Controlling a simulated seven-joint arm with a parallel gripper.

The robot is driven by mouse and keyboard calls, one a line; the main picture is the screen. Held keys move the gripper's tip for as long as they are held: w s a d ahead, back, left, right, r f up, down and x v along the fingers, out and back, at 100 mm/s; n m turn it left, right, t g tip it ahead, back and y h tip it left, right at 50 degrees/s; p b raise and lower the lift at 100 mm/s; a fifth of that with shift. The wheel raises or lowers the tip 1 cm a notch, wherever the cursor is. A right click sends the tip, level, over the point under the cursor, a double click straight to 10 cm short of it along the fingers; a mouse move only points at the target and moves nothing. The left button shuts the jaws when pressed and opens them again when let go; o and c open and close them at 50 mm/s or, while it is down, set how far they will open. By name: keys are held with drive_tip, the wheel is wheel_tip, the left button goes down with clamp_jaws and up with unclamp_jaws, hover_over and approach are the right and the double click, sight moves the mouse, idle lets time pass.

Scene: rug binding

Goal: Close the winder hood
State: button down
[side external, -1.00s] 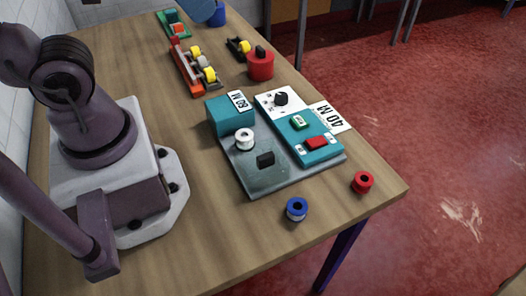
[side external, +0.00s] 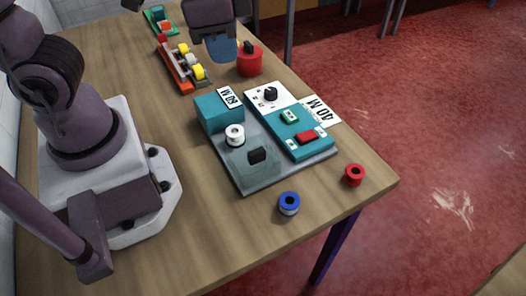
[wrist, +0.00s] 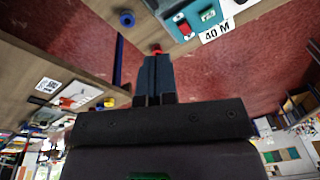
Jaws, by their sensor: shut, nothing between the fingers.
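The winder sits on the table as a grey base plate (side external: 285,173) with a teal block (side external: 218,112) and a teal control panel (side external: 305,140). A clear, faintly green hood-like part (side external: 245,172) shows at the front left of the plate, around a black block (side external: 257,155). How far it is open or shut is hard to tell. A white spool (side external: 235,135) stands beside it. My gripper (side external: 222,52) is shut and empty above the table's far part, behind the winder and apart from it. In the wrist view its blue-grey fingers (wrist: 156,70) are together.
A blue spool (side external: 289,203) and a red spool (side external: 354,175) stand near the front edge. A red cylinder (side external: 249,62) and a rack of spools (side external: 182,68) are at the back. A 40 M card (side external: 320,109) lies beside the winder. Table left of the winder is clear.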

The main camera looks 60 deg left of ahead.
drive_tip(key=w+d+f+m+g+y, duration=0.2)
drive_tip(key=d+f+m+y, duration=0.2)
drive_tip(key=d+f+m, duration=0.65)
drive_tip(key=m, duration=0.3)
hover_over(260, 163)
drive_tip(key=d, duration=0.3)
wheel_tip(260, 163, down, 10)
drive_tip(key=shift+a+f, duration=0.1)
drive_tip(key=shift+f, duration=0.05)
drive_tip(key=shift+a, duration=0.4)
drive_tip(key=a, duration=0.9)
drive_tip(key=shift+a, duration=0.35)
drive_tip(key=shift+d, duration=0.1)
